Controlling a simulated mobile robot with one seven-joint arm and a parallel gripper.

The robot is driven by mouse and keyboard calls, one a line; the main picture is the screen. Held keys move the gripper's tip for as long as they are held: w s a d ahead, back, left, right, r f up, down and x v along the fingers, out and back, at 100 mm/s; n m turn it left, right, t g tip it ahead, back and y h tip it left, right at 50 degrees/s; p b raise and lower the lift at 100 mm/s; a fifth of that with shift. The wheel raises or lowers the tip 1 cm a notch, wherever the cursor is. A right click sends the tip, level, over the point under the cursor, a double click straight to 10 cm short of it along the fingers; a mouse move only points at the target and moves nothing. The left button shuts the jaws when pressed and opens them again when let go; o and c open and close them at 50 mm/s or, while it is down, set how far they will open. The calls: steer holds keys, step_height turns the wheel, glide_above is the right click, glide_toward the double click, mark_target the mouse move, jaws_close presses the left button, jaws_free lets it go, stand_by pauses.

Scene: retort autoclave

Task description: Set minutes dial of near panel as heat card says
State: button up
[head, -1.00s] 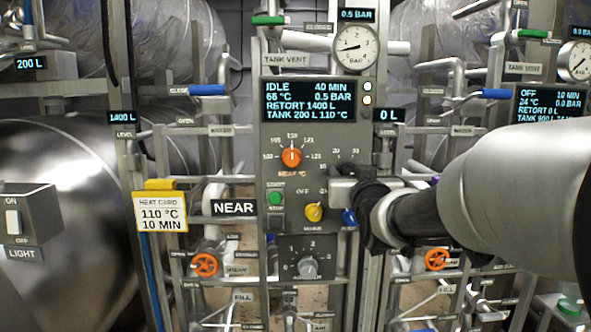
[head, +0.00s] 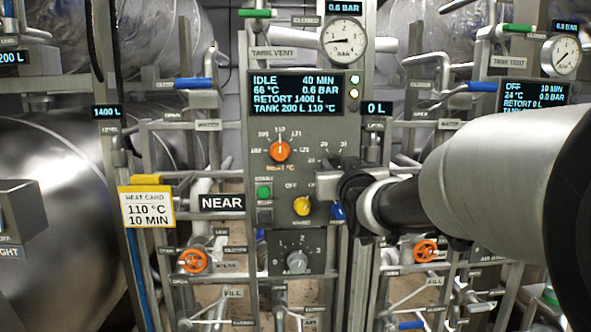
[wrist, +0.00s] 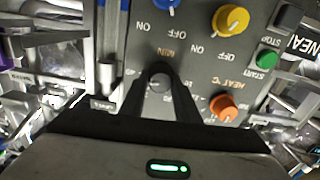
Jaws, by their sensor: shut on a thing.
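The near panel (head: 255,120) stands in the middle of the head view, with a display (head: 297,93) reading IDLE, 40 MIN, 66 °C, 0.6 BAR. The yellow-topped heat card (head: 147,207) at left reads 110 °C, 10 MIN. My gripper (head: 328,184) is at the panel's right side and hides the minutes dial in the head view. In the wrist view my gripper (wrist: 158,88) is shut on the grey minutes dial (wrist: 159,80), below the MIN label. The dial's pointer is not clear.
The orange heat dial (head: 280,150) is to the left of my gripper. A green start button (head: 264,192), yellow switch (head: 302,206) and blue switch (head: 337,212) are close below. A grey alarm dial (head: 297,262) is lower. Pipes and valves surround the panel.

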steer(key=shift+f+n+b, duration=0.2)
steer(key=shift+n+b, duration=4)
steer(key=shift+n, duration=3.85)
steer(key=shift+f+n+b, duration=0.15)
steer(key=shift+n+b, duration=4.05)
steer(key=shift+n, duration=3.85)
steer(key=o, duration=1.1)
steer(key=shift+c, duration=0.2)
